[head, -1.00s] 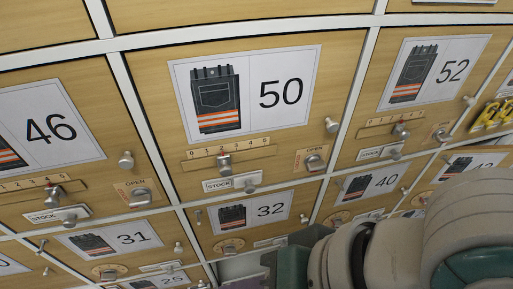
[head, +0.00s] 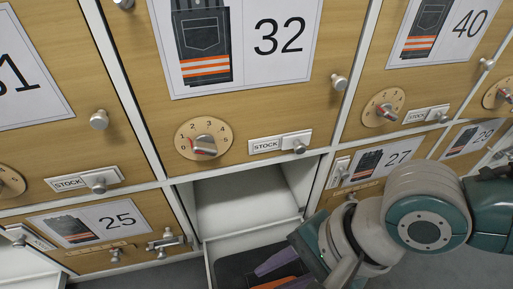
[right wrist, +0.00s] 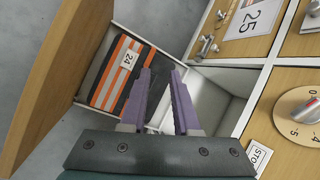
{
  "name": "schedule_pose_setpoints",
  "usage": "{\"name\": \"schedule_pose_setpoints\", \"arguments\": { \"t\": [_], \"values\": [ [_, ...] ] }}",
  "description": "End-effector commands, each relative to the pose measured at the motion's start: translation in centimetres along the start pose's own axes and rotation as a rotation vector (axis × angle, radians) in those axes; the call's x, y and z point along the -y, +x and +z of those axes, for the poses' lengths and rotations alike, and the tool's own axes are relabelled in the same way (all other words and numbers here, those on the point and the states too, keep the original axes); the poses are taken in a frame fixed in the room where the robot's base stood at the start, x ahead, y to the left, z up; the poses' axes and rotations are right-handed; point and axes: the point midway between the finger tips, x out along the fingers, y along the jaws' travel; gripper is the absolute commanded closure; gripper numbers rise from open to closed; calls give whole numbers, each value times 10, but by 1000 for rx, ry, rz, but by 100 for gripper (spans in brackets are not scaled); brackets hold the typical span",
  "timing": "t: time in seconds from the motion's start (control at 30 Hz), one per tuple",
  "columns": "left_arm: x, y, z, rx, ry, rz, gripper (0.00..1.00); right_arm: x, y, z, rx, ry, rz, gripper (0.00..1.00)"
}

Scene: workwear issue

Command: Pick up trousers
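Folded dark trousers (right wrist: 125,72) with orange and white stripes and a "24" tag lie in an open drawer low in the cabinet. In the head view the trousers (head: 236,265) are partly covered by my right gripper (head: 268,274). In the right wrist view my right gripper (right wrist: 162,72) has its two purple fingers apart with nothing between them. Its fingers point into the open drawer (right wrist: 165,57), beside the trousers' striped part. I cannot tell whether they touch the cloth. My left gripper is in neither view.
Closed fronts surround the opening: 32 (head: 247,36) above, 25 (head: 104,220) to the left and 27 (head: 382,167) to the right. They carry knobs, dials and STOCK sliders that stick out. Grey floor lies below.

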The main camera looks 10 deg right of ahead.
Motion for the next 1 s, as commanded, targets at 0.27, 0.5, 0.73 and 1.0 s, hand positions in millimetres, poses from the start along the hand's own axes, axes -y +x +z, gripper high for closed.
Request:
{"name": "schedule_pose_setpoints", "arguments": {
  "t": [0.27, 0.5, 0.73, 1.0],
  "values": [
    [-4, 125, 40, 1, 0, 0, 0, -44, 109, -100, -72, 276, -7, 70],
    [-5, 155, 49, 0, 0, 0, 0, -53, 131, -133, -102, 396, -24, 70],
    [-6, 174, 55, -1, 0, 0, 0, -54, 152, -138, -104, 404, -25, 70],
    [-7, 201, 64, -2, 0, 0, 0, -53, 181, -139, -103, 403, -24, 70]
  ]
}}
